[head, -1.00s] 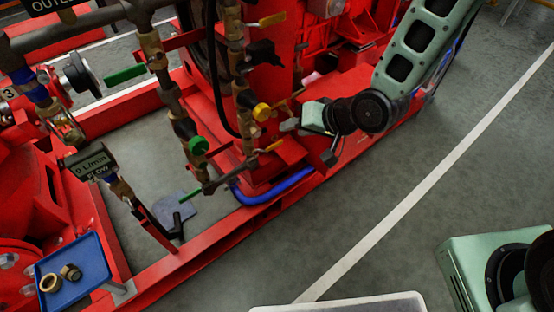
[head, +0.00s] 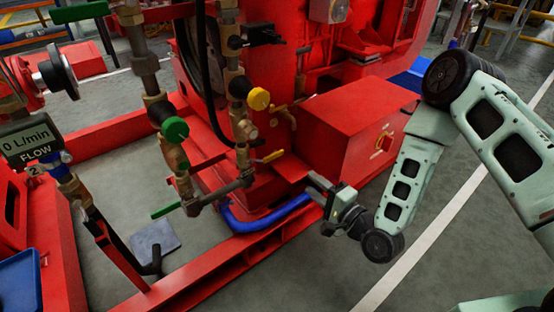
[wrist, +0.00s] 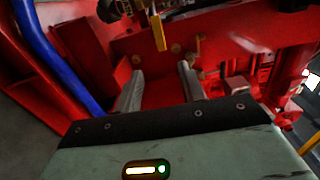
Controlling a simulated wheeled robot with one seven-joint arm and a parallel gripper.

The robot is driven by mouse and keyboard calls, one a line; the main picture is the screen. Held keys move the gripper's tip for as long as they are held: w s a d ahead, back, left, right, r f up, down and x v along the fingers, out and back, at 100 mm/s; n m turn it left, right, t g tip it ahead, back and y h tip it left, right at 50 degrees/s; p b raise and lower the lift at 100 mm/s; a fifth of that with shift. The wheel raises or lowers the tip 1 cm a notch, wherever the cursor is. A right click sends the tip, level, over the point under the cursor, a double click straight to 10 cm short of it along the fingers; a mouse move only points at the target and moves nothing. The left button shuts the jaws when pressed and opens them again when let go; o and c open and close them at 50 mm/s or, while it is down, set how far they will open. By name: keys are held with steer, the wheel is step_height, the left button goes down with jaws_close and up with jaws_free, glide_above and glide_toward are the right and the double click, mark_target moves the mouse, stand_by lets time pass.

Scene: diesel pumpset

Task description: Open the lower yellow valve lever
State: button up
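The lower yellow valve lever (head: 270,157) is a short yellow handle low on the right vertical pipe, beneath the round yellow knob (head: 259,98). A yellow lever, seemingly this one, shows at the top of the wrist view (wrist: 158,30), beyond my fingertips. My gripper (head: 314,187) is to the right of the lever and a little lower in the head view. In the wrist view its two fingers (wrist: 160,75) are spread with nothing between them. They appear apart from the lever.
A blue hose (head: 262,217) curves along the red base below the pipes. A red box (head: 355,125) stands behind my gripper. A green knob (head: 175,130) and a green lever (head: 166,210) are on the left pipe. Grey floor (head: 300,280) is open in front.

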mark_target(278, 155)
steer(key=b+x, duration=0.5)
steer(key=x, duration=0.9)
steer(key=shift+w+a, duration=0.2)
steer(key=shift+w+a+b, duration=0.3)
steer(key=shift+w+a, duration=0.1)
steer(key=shift+w, duration=0.2)
steer(key=shift+c, duration=0.3)
jaws_close()
